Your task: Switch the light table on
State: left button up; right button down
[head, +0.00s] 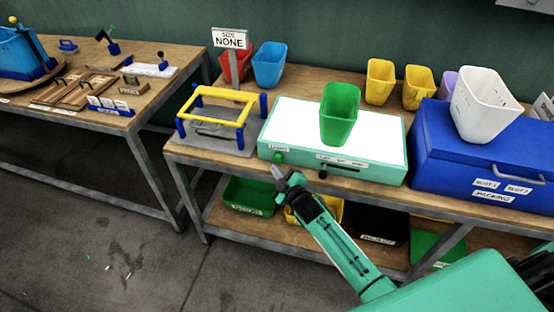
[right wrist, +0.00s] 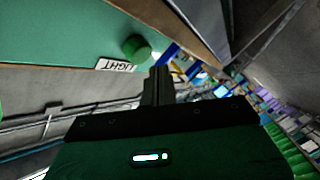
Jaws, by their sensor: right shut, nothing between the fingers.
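The light table (head: 390,178) is a teal box with a bright white top, standing on the middle bench. A green cup (head: 340,112) stands on its top. A round green knob (head: 278,158) sits at the left end of its front face, by a label reading LIGHT. In the right wrist view the knob (right wrist: 136,47) and its LIGHT label (right wrist: 117,65) show beyond the fingers. My right gripper (head: 284,177) is shut and empty, just below and in front of the knob, apparently apart from it. In the right wrist view the gripper (right wrist: 158,82) points just right of the knob. My left gripper is out of view.
A dark slider (head: 340,168) is on the light table's front. A yellow-and-blue frame (head: 216,108) stands to the left, and a blue packing box (head: 475,165) with a white cup (head: 485,104) to the right. Bins fill the lower shelf.

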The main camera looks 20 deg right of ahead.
jog(key=s+a, duration=0.1)
jog(key=s+p, duration=0.1)
jog(key=s+a, duration=0.1)
jog(key=s, duration=0.1)
jog(key=shift+a, duration=0.3)
dwell(0.3)
jog(key=s+d+f+m+g+h, duration=0.1)
jog(key=s+f+m+g, duration=0.1)
jog(key=s+f, duration=0.6)
jog(key=s+d+f+m+g, duration=0.1)
jog(key=s+f+g, duration=0.25)
jog(key=f, duration=0.85)
jog(key=s+d+f+m+g+h, duration=0.1)
jog(key=s+d+f+m+g, duration=0.1)
jog(key=s+f, duration=0.6)
jog(key=s+d+f+m+g, duration=0.1)
jog(key=s+f, duration=0.5)
jog(key=s, duration=0.6)
jog(key=s+d+f+m+g+h, duration=0.1)
jog(key=s+f+g, duration=0.3)
jog(key=s, duration=0.8)
jog(key=s+d+f+m+g, duration=0.2)
jog(key=s+f+g, duration=0.1)
jog(key=s+f, duration=0.5)
jog(key=s, duration=0.3)
jog(key=shift+s+f+m+h, duration=0.3)
jog(key=shift+s+m, duration=0.1)
